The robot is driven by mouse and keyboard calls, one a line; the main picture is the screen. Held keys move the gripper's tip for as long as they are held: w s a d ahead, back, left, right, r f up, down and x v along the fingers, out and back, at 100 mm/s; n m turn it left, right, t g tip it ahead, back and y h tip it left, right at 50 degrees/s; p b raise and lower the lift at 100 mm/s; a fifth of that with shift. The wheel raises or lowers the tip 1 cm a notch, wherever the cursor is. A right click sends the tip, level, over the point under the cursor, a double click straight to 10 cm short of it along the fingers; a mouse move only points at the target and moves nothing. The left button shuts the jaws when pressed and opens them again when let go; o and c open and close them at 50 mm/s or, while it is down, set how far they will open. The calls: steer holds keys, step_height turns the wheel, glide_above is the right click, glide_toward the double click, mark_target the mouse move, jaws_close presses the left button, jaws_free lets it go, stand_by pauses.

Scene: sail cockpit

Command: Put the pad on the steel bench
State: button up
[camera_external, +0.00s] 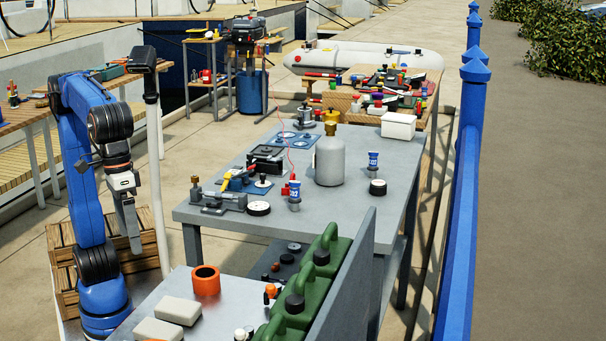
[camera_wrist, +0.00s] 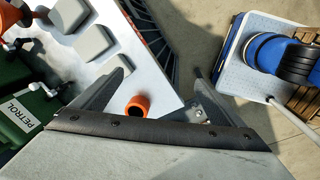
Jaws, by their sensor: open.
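Pale beige block-shaped pads lie on the near metal table; one pad (camera_external: 180,310) is beside the orange ring, and another (camera_external: 157,331) is at the picture's lower edge. Pads also show in the wrist view (camera_wrist: 92,43). I cannot tell which one the task names. A grey metal bench (camera_external: 330,215) stands beyond the near table and seems to be the steel bench. My gripper (camera_external: 130,225) hangs pointing down, left of the near table. In the wrist view my gripper (camera_wrist: 160,72) has its fingers apart with nothing between the tips.
The near table (camera_external: 235,290) also carries an orange ring (camera_external: 206,280) and green petrol cans (camera_external: 310,290).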

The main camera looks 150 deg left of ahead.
steer(key=s+d+f+m+t, duration=0.1)
steer(key=s+d+f+m, duration=0.1)
steer(key=s+f+m, duration=0.4)
steer(key=s+d+f+m+t, duration=0.1)
steer(key=s+f+m, duration=0.5)
steer(key=s, duration=0.7)
steer(key=s+d+f+m+t, duration=0.1)
steer(key=s+d+f+m, duration=0.3)
steer(key=s, duration=0.5)
step_height(320, 180, down, 2)
steer(key=m, duration=0.2)
steer(key=shift+s+f+m, duration=0.15)
steer(key=shift+s+m, duration=0.05)
steer(key=shift+m, duration=0.1)
